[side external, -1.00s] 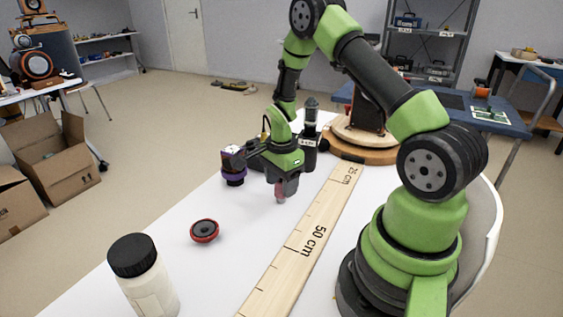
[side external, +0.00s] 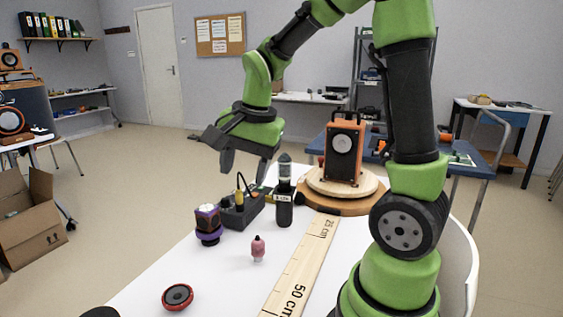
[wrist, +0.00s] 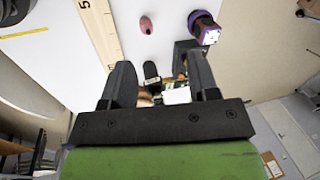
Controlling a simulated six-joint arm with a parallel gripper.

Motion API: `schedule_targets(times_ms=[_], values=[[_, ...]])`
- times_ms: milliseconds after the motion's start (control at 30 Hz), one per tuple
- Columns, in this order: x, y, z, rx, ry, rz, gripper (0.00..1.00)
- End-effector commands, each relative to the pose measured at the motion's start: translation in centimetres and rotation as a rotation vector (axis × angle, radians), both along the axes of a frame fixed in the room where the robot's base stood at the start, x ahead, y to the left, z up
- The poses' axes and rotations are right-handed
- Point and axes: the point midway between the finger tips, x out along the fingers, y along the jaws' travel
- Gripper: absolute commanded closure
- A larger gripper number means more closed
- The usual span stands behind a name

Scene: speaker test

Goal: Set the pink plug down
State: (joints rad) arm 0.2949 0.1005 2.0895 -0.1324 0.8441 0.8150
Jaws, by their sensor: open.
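The pink plug (side external: 258,248) stands upright on the white table (side external: 215,275), between the purple-ringed part and the wooden ruler. It also shows in the wrist view (wrist: 146,25), lying clear of my fingers. My gripper (side external: 243,165) is open and empty, raised well above the table and farther back than the plug. In the wrist view its two dark fingers (wrist: 161,78) are spread apart with nothing held between them.
A purple-ringed part (side external: 208,225), a dark box with a cable (side external: 241,210) and a dark bottle (side external: 284,200) stand behind the plug. A red-rimmed speaker driver (side external: 177,297) lies in front. A wooden ruler (side external: 303,262) runs along the right. An orange speaker (side external: 342,150) stands on a round wooden turntable.

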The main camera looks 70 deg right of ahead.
Motion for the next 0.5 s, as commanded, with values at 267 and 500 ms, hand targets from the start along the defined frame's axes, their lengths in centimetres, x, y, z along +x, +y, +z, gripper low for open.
schedule_targets(times_ms=[267, 500], values=[[-6.9, 6.9, 5.9, -0.147, -0.275, 0.612, 0.45], [-11.0, 9.3, 6.6, -0.25, -0.419, 0.918, 0.45]])
